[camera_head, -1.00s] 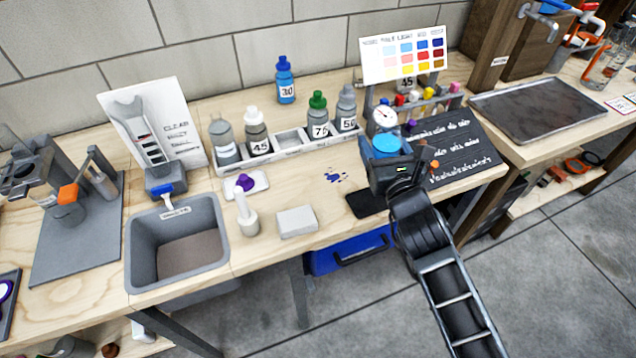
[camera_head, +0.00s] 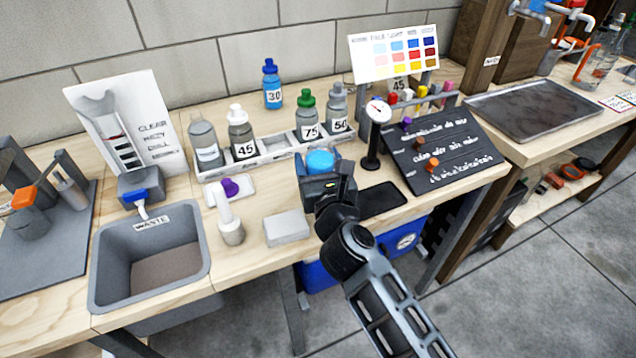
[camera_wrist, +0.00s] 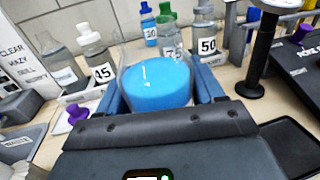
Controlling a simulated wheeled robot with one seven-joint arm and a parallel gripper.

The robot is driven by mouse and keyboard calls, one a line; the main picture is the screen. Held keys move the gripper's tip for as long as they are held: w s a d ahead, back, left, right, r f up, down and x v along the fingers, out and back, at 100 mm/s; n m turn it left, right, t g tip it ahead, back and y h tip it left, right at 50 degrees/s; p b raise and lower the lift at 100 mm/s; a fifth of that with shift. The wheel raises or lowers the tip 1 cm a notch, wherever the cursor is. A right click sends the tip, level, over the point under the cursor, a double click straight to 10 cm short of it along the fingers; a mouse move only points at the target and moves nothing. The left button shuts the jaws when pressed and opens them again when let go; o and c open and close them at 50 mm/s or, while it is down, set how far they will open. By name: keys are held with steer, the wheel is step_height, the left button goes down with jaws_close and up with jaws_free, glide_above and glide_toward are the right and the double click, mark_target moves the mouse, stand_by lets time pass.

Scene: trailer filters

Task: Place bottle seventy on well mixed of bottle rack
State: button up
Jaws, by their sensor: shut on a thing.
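The bottle's label is hidden. The bottle rack (camera_head: 268,157) is a pale tray behind and left of my gripper. An empty compartment (camera_head: 272,143) lies between 45 and 75. I cannot read any "well mixed" mark.
A blue bottle marked 30 (camera_head: 272,87) stands behind the rack. A white block (camera_head: 287,228) and a waste sink (camera_head: 152,255) lie to the left.

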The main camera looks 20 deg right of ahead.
steer(key=shift+f+b, duration=1.05)
steer(key=shift+f, duration=0.85)
steer(key=shift+f, duration=0.1)
steer(key=o, duration=1.4)
steer(key=shift+f, duration=0.1)
steer(key=shift+r, duration=0.25)
steer(key=s, duration=0.4)
steer(key=s+a, duration=0.1)
steer(key=s, duration=0.3)
steer(key=s+a, duration=0.1)
steer(key=s, duration=0.2)
steer(key=shift+s+a+f+b, duration=0.1)
steer(key=shift+s+a+b, duration=0.1)
steer(key=shift+s+b, duration=0.2)
